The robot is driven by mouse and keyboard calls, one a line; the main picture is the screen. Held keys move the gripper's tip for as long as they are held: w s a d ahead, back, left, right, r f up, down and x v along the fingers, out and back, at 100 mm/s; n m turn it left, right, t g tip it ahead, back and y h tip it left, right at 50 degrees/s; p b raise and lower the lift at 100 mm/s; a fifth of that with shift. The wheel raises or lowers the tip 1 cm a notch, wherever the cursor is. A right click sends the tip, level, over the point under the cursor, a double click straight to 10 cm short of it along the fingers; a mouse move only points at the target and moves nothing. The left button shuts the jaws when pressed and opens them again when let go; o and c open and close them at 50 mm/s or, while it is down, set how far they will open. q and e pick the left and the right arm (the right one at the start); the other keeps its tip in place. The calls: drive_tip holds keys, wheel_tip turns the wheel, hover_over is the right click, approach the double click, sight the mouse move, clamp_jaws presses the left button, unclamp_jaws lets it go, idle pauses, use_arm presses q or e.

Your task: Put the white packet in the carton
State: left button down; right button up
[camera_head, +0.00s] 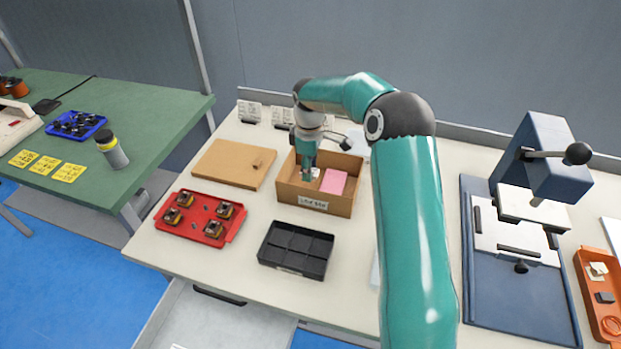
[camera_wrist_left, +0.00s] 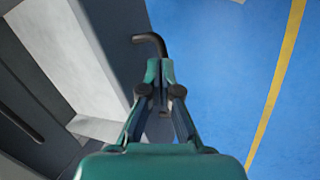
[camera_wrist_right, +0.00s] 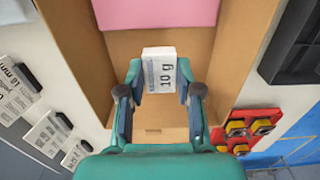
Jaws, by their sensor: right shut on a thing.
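The white packet (camera_wrist_right: 159,69), printed "10 g", is between the fingertips of my right gripper (camera_wrist_right: 160,88), which is shut on it. In the head view my right gripper (camera_head: 309,172) reaches down into the open brown carton (camera_head: 316,203), left of a pink block (camera_head: 334,181) that lies inside. The packet (camera_head: 316,172) shows only partly there. The carton walls (camera_wrist_right: 205,105) surround the packet in the right wrist view. Whether it touches the carton floor I cannot tell.
A brown board (camera_head: 234,164) and red tray (camera_head: 201,217) lie left of the carton, a black divided tray (camera_head: 296,249) in front. A blue press (camera_head: 545,165) is at right. My right arm hides part of the bench.

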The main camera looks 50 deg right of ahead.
sight(310, 187)
drive_tip(key=shift+f, duration=2.15)
drive_tip(key=o, duration=0.9)
drive_tip(key=shift+f, duration=0.1)
wheel_tip(310, 187, up, 12)
drive_tip(key=shift+f, duration=0.1)
drive_tip(key=shift+r, duration=0.25)
